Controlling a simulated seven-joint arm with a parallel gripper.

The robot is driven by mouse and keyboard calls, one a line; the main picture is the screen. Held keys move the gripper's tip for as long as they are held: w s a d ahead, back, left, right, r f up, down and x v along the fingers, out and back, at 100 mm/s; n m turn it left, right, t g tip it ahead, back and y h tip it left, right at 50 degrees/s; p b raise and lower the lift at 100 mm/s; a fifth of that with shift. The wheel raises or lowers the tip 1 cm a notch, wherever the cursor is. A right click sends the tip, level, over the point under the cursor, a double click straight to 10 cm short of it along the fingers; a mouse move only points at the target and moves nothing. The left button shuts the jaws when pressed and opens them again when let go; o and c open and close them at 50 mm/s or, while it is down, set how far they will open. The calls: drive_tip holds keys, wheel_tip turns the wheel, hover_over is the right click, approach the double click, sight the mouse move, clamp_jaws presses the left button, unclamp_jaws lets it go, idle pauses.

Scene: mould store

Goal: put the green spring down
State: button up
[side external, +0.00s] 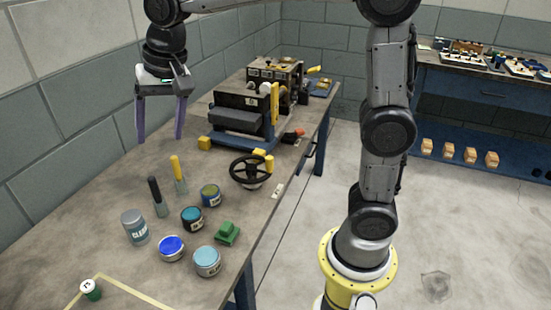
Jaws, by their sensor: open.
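My gripper (160,137) is open and empty, high above the back left of the workbench, with its two purple fingers apart and pointing down. A small green cylinder with a white, marked top (91,291) stands upright at the front left of the bench, by the corner of a yellow tape outline (131,286). A green blocky piece (228,234) sits near the bench's right edge. No coils can be made out on either, so I cannot tell which is the green spring. My gripper is well away from both.
Several tins, including a blue-topped one (172,248), stand mid-bench beside black-handled (158,195) and yellow-handled (179,174) tools. A black handwheel (250,172) and a machine (240,122) stand behind. Bare bench top (70,235) lies at the left.

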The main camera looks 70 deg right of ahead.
drive_tip(key=s+d+f+n, duration=0.2)
drive_tip(key=s, duration=0.5)
drive_tip(key=s+d+f+n+t, duration=0.1)
drive_tip(key=s+d+f+n, duration=0.1)
drive_tip(key=s, duration=0.6)
drive_tip(key=s+d+f+n+t, duration=0.1)
drive_tip(key=s+d+f+n, duration=0.1)
drive_tip(key=s, duration=0.6)
drive_tip(key=shift+s+d+n+h, duration=0.15)
drive_tip(key=shift+d+n+h, duration=0.25)
drive_tip(key=shift+n, duration=0.3)
